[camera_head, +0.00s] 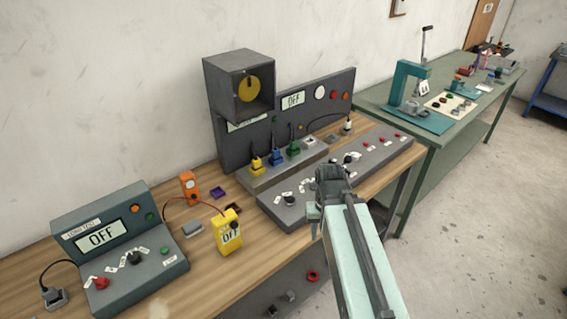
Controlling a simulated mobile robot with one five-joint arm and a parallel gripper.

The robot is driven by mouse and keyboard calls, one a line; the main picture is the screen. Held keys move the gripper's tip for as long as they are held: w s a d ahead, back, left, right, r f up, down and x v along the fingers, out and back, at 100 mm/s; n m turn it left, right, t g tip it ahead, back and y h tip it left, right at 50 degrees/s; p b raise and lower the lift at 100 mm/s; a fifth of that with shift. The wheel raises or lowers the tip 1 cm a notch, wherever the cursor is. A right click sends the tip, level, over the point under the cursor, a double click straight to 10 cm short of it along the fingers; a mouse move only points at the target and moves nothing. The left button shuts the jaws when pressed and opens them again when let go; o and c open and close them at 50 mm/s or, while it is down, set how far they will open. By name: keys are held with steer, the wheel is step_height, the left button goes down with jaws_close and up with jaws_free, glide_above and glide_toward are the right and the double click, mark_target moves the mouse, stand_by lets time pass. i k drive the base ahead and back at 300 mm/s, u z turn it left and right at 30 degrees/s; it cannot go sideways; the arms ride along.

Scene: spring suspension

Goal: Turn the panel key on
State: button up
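A long grey panel (322,185) lies on the wooden bench with dark knobs, white labels and red buttons on its sloped top. Behind it stands a grey upright board (240,148) with a display (293,100) reading OFF. A small dark knob (289,200) sits near the panel's left end; I cannot tell whether it is the key. My gripper (328,182) is over the panel's middle front, seen from behind. It hides part of the panel, and its fingertips and opening are not clear. I see nothing held in it.
A grey console (118,250) reading OFF stands at left. A yellow meter (228,231) and orange device (189,188) stand between it and the panel. A dark box (238,85) overhangs the bench. A green table (440,130) is at right, with open floor beside it.

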mark_target(289, 201)
steer(key=u, duration=1.9)
steer(key=i, duration=0.35)
steer(key=z, duration=0.1)
